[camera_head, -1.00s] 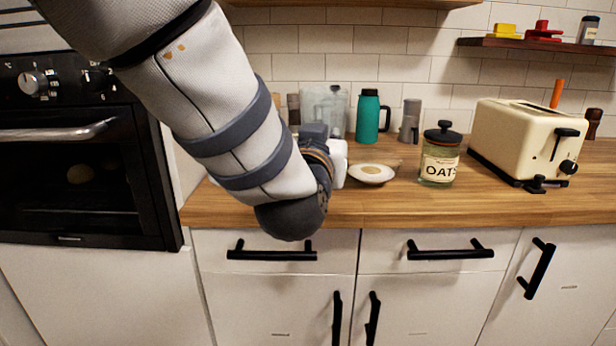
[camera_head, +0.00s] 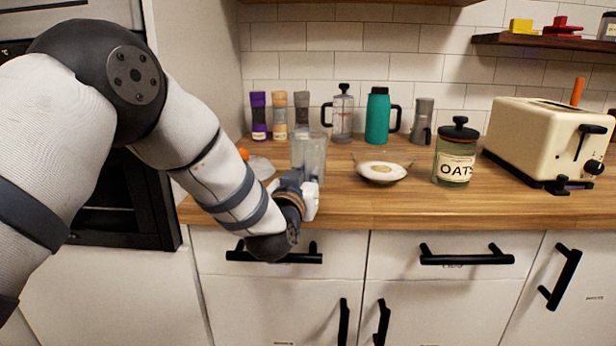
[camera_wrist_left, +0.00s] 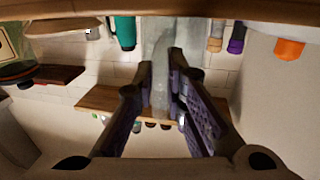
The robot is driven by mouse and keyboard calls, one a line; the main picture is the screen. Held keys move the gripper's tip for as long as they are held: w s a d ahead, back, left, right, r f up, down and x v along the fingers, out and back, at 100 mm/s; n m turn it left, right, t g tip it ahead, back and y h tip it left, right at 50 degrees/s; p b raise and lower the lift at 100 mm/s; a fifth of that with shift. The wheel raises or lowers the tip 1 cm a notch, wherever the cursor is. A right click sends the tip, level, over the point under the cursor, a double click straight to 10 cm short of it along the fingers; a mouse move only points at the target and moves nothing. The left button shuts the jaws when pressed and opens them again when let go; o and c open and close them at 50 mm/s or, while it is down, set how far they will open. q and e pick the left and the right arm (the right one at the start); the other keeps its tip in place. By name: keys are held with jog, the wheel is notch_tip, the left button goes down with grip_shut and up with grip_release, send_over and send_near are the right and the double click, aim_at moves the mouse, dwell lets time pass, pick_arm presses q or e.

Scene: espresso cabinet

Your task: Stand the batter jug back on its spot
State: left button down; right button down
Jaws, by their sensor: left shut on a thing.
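The batter jug (camera_head: 309,152) is a clear, see-through vessel at the left part of the wooden counter in the head view. It looks upright; its lower part is hidden behind my gripper, so I cannot tell whether its base touches the counter. My left gripper (camera_head: 308,190) is shut on it from the front, low over the counter's front edge. In the left wrist view, which is upside down, the jug (camera_wrist_left: 161,88) shows as a pale glassy shape between the two fingers of the left gripper (camera_wrist_left: 161,68). My right gripper is in neither view.
A shallow bowl (camera_head: 382,172) and an oats jar (camera_head: 455,155) stand right of the jug. A glass press (camera_head: 343,118), teal flask (camera_head: 378,118) and several grinders (camera_head: 280,117) line the back. A pale dish (camera_head: 260,167) lies to the left. The toaster (camera_head: 540,140) is far right.

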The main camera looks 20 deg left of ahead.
pick_arm(q)
jog(key=shift+f, duration=0.15)
jog(key=c, duration=1.6)
grip_release()
jog(key=shift+c, duration=0.2)
